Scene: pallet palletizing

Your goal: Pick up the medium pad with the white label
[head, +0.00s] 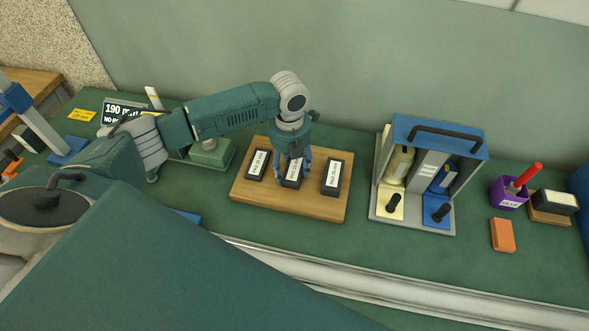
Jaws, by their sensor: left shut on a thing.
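Three dark pads with white labels stand in a row on a wooden board in the head view. The middle pad (292,174) is between the fingers of my left gripper (293,168), which is shut on it from above. The pad's upper part is partly hidden by the fingers. The left pad (257,164) and the right pad (333,176) stand to either side, apart from the gripper. The label print is too small to read surely. The wooden board (290,205) lies on the green bench. My right gripper is not in view.
A grey and blue caddy (437,133) with bottles stands right of the board. A purple glue cup (508,194), an orange block (502,235) and a dark block on wood (553,203) are farther right. A display (124,110) is behind my left arm. Bench between board and caddy is clear.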

